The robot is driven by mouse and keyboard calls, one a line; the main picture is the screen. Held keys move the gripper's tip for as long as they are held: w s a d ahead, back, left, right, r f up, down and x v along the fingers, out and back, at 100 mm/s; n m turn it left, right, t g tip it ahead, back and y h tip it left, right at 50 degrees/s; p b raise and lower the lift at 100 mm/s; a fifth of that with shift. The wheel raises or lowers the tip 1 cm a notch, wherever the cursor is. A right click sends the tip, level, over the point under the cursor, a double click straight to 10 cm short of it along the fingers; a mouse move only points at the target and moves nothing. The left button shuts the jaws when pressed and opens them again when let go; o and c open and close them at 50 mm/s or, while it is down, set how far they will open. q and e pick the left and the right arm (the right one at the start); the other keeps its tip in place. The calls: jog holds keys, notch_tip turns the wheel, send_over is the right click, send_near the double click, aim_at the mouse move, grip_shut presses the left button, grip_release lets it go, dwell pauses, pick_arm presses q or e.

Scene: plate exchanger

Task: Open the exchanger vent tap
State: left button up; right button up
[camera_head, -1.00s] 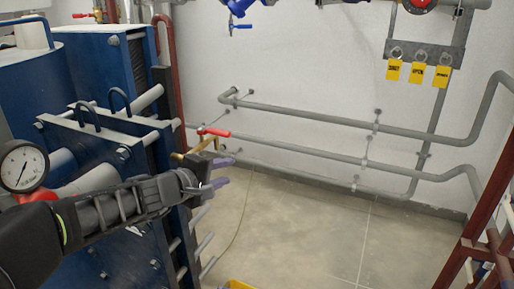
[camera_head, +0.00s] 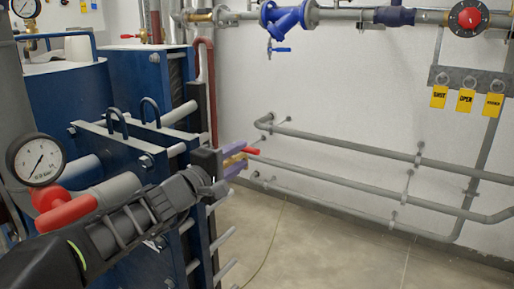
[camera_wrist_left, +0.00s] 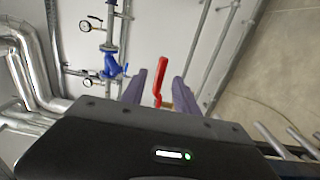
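The vent tap has a red lever (camera_head: 251,150) and a brass body (camera_head: 233,160), at the right side of the blue plate exchanger (camera_head: 150,85). My left gripper (camera_head: 236,161) is at the tap, its purple fingers apart with the brass part between them in the head view. In the left wrist view the red lever (camera_wrist_left: 160,82) stands between the two open fingers (camera_wrist_left: 158,92), with a gap visible on each side. The gripper body hides part of the tap. My right gripper is in no frame.
A pressure gauge (camera_head: 36,160) and a red fitting (camera_head: 62,208) stand near my left forearm. Grey pipes (camera_head: 340,178) run along the wall. A blue strainer (camera_head: 286,17) and yellow tags (camera_head: 466,100) hang above. The floor (camera_head: 310,245) right of the exchanger is clear.

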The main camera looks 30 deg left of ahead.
pick_arm(q)
jog(key=shift+w, duration=0.15)
jog(key=w, duration=0.7)
jog(key=shift+w, duration=0.3)
jog(key=shift+a, duration=0.1)
jog(key=shift+c, duration=0.6)
grip_shut()
dwell(0.4)
